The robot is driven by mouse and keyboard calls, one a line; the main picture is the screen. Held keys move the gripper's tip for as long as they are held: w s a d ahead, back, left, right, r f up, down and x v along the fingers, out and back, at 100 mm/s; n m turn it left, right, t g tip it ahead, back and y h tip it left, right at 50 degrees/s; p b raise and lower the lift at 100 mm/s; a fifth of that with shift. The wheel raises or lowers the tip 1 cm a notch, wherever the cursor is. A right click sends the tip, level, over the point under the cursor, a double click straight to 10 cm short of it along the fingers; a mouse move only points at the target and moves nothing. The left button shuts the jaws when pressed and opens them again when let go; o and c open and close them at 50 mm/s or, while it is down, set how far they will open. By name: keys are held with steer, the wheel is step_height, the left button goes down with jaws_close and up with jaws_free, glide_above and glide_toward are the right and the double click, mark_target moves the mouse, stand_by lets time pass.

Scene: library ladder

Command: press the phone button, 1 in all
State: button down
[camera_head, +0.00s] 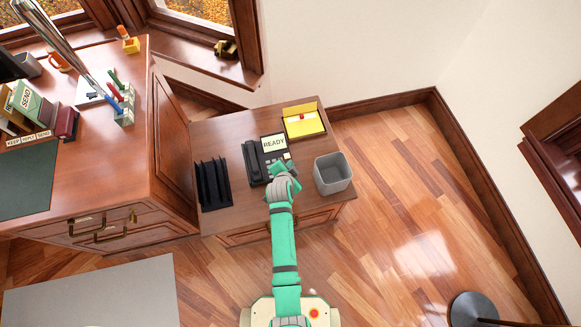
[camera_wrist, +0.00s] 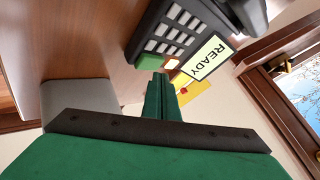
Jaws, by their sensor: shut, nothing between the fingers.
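The dark phone (camera_head: 254,166) sits on the low wooden cabinet, its tilted screen (camera_head: 273,143) reading READY. In the wrist view the phone (camera_wrist: 192,12) shows grey keys, a READY screen (camera_wrist: 207,56) and a green button (camera_wrist: 150,62) at the end of the keypad. My green gripper (camera_head: 281,170) is over the phone's lower right part and hides some of it. In the wrist view its shut, empty fingers (camera_wrist: 162,84) end close by the green button. I cannot tell whether they touch it.
A grey bin (camera_head: 333,174) stands just right of my gripper. A yellow tray (camera_head: 304,121) lies behind, and a black file rack (camera_head: 214,184) stands left of the phone. The large desk (camera_head: 110,170) rises at left. Open floor (camera_head: 400,190) lies to the right.

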steer(key=shift+f, duration=0.15)
steer(key=shift+f, duration=0.3)
steer(key=shift+f, duration=0.4)
stand_by(0.7)
steer(key=shift+r, duration=0.15)
stand_by(0.3)
steer(key=shift+r, duration=0.7)
steer(key=shift+r, duration=2.5)
